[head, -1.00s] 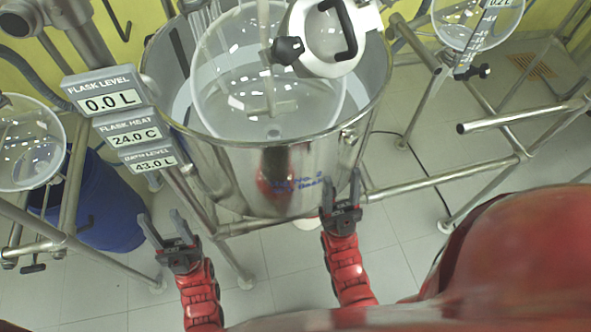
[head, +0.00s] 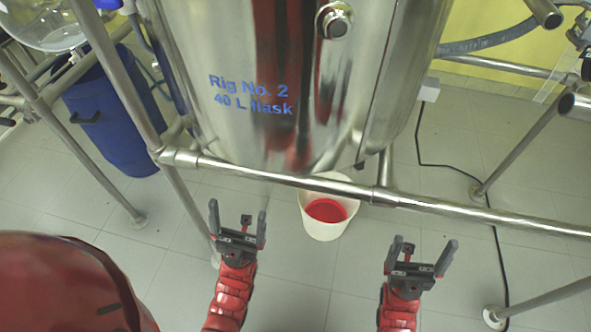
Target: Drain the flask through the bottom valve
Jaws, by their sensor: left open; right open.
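The steel vessel (head: 215,55) fills the top middle of the head view, with blue lettering "Rig No. 2, 40 L flask". A round metal fitting (head: 335,22) sits high on the vessel's front. A small dark part (head: 360,164) shows under the vessel; I cannot tell if it is the bottom valve. A white bucket (head: 318,233) with red inside stands on the floor below, partly behind the frame rail. My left gripper (head: 238,222) is open and empty, left of the bucket. My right gripper (head: 421,257) is open and empty, right of it.
A horizontal steel rail (head: 265,176) crosses in front of the vessel's base, with steel legs at the left. A blue barrel (head: 115,125) stands at the left. A black cable (head: 455,167) runs over the floor at the right. The near floor is clear.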

